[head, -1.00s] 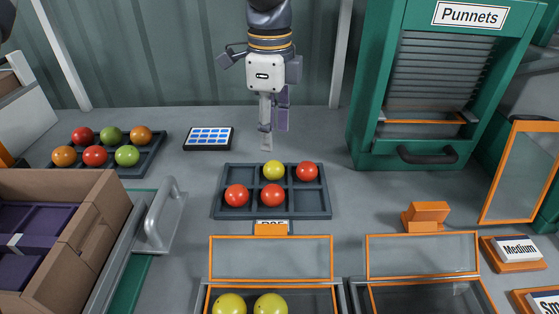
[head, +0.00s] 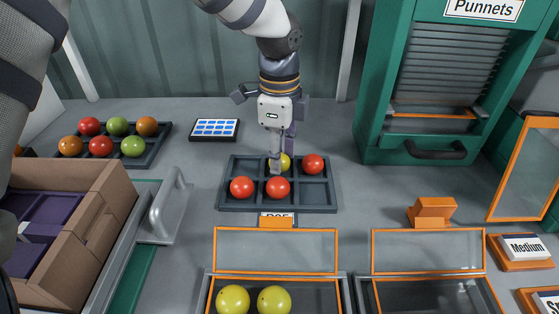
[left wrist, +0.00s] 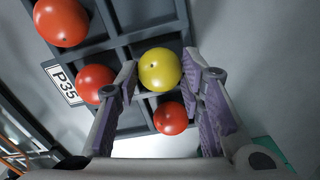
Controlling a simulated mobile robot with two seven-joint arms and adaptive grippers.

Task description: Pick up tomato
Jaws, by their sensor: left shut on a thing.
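A yellow tomato (head: 286,160) sits in the back middle compartment of the dark tray (head: 327,208) labelled P35. My left gripper (head: 281,163) reaches down over it, with its fingers on both sides of the tomato. In the left wrist view the yellow tomato (left wrist: 160,70) lies between the purple-padded fingers (left wrist: 160,80). The gripper is shut on it, and the tomato still appears to be in its compartment. Red tomatoes stand in the back right (head: 313,164), front left (head: 241,187) and front middle (head: 278,188) compartments. My right gripper is out of view.
A second tray (head: 147,158) with several mixed-colour tomatoes is at the left, behind a cardboard box (head: 108,194). A tablet (head: 214,129) lies behind the P35 tray. Orange-framed bins (head: 275,252) stand in front. The green punnet cabinet (head: 390,153) is at the right.

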